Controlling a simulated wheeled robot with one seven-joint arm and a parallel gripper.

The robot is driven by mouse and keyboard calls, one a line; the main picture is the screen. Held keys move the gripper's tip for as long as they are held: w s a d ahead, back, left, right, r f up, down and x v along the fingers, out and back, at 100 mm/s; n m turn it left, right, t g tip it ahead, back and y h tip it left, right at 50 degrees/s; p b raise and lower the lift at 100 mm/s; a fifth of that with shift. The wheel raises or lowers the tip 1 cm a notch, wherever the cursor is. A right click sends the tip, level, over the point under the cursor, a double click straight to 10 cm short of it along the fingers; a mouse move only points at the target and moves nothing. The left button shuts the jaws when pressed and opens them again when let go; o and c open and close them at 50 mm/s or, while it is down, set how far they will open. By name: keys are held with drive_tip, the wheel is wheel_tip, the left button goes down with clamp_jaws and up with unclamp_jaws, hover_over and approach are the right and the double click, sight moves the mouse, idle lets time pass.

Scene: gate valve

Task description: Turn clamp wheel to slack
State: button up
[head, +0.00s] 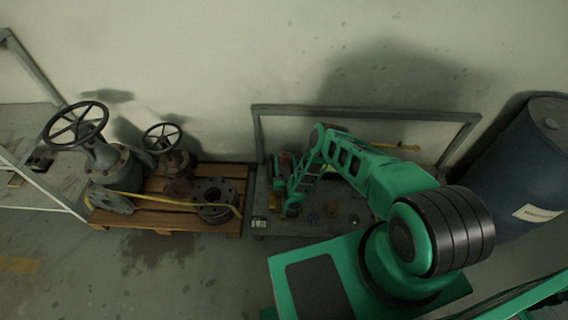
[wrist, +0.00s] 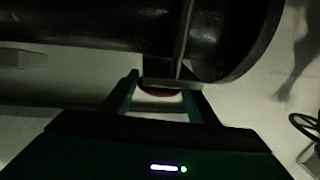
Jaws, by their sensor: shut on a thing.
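In the wrist view, my gripper (wrist: 164,86) has one finger on each side of a small dark red piece (wrist: 160,94), which I take to be the clamp wheel. It is shut on this piece, and only a thin strip of red shows. A large dark cylinder with a round flange (wrist: 262,45) lies just beyond the fingertips. A thin grey bar stands in front of the cylinder. In the head view, my arm bends down over the low bench (head: 348,222); its links hide the wheel, and my fingers cannot be made out there.
A wooden pallet (head: 140,213) at left carries a large handwheel valve (head: 76,125), a smaller handwheel valve (head: 162,138) and loose flanges. A blue drum (head: 520,165) stands at right. A grey rail (head: 365,112) runs behind the bench. Floor at front left is clear.

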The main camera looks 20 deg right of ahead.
drive_tip(key=n+y, duration=0.3)
drive_tip(key=y, duration=0.2)
drive_tip(key=shift+d, duration=0.1)
drive_tip(key=shift+d+n+g+y, duration=0.2)
drive_tip(key=shift+n+g+y, duration=0.1)
drive_tip(key=shift+n+y, duration=0.8)
drive_tip(key=shift+d+n+g+y, duration=0.25)
drive_tip(key=shift+n+y, duration=0.45)
drive_tip(key=shift+y, duration=0.8)
drive_tip(key=o, duration=1)
drive_tip(key=shift+o, duration=0.2)
drive_tip(key=v, duration=1)
drive_tip(key=shift+s+d, duration=0.25)
drive_tip(key=shift+d, duration=0.05)
